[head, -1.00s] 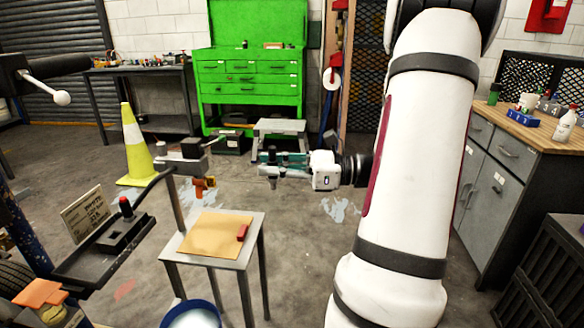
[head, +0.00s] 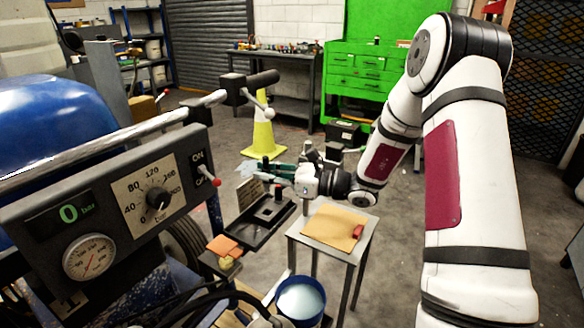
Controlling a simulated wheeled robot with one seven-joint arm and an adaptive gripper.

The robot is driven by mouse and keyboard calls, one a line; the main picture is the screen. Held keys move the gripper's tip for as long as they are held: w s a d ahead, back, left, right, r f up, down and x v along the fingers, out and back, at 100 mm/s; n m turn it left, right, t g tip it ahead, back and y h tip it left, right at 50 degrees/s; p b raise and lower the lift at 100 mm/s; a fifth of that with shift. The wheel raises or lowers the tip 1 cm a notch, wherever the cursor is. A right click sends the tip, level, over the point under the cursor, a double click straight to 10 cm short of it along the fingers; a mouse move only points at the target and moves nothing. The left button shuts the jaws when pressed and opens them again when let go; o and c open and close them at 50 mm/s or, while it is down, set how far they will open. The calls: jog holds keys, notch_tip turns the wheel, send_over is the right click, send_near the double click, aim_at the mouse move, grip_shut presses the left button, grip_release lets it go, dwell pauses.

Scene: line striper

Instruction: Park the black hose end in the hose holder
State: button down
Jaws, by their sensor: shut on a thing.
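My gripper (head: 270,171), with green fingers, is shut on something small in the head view. It points left, above the far part of the black tray (head: 253,225). The held thing is mostly hidden by the fingers and is too small to make out, so I cannot tell for sure that it is the black hose end. A grey post with a dark clamp-like head (head: 312,150) stands just behind my wrist and is partly covered by it. I cannot tell which part is the hose holder.
A small table (head: 350,255) with a tan sheet and a red block stands right of the tray. A blue bucket (head: 301,312) is in front. The striper's control panel (head: 110,215) and handlebar fill the left. A yellow cone (head: 263,135) stands behind.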

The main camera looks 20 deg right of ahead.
aim_at(266, 191)
jog(key=shift+w+a+f, duration=0.1)
jog(key=shift+a+f, duration=0.05)
jog(key=shift+f, duration=0.05)
jog(key=shift+f+b, duration=2.1)
jog(key=shift+f, duration=0.6)
jog(key=shift+f+b, duration=0.9)
jog(key=shift+f, duration=0.75)
jog(key=c, duration=1.1)
grip_release()
jog(key=shift+p+v, duration=0.85)
jog(key=shift+v, duration=2.7)
